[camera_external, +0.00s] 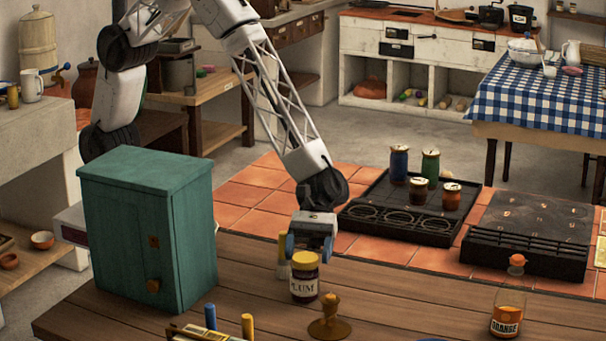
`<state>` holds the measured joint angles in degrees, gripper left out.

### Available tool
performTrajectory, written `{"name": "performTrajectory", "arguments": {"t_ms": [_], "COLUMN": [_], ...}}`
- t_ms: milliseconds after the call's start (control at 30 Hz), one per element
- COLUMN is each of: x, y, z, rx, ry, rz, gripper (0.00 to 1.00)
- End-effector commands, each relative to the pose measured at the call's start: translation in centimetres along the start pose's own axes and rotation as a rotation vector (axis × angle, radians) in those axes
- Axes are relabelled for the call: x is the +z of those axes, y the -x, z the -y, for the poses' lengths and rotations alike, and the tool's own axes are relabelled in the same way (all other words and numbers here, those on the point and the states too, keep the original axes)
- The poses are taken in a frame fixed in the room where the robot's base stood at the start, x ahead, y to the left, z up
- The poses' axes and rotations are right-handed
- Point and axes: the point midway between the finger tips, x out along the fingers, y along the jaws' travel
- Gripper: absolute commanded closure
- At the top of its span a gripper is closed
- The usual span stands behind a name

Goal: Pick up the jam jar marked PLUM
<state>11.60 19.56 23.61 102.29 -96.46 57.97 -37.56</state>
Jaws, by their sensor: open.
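The jam jar marked PLUM (304,286) stands upright on the wooden table. It has a yellow lid, dark contents and a pale label, of which "LUM" is readable. My gripper (309,249) is open and points down at the jar's lid, with one finger to each side of it in the picture. Whether the fingers are level with the lid or behind it, I cannot tell. The jar's body is below the fingers and not gripped. A second jar marked ORANGE (507,316) stands at the right of the table.
A brass-coloured turned object (329,322) stands close in front of the PLUM jar. A teal cabinet (150,235) stands to the left. Blue and yellow upright pieces (211,317) are at the front edge.

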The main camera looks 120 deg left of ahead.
Motion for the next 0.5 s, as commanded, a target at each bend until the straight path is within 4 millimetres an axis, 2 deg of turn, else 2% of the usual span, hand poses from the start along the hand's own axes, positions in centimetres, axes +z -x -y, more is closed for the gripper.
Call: {"name": "performTrajectory", "arguments": {"t_ms": [167,500], "x": [-0.02,0.00], "y": [-1.00,-1.03], "z": [-0.01,-0.02], "rx": [0.001,0.001], "ry": [0.001,0.001], "rz": [0.000,0.000], "gripper": [0.28,0.28]}}
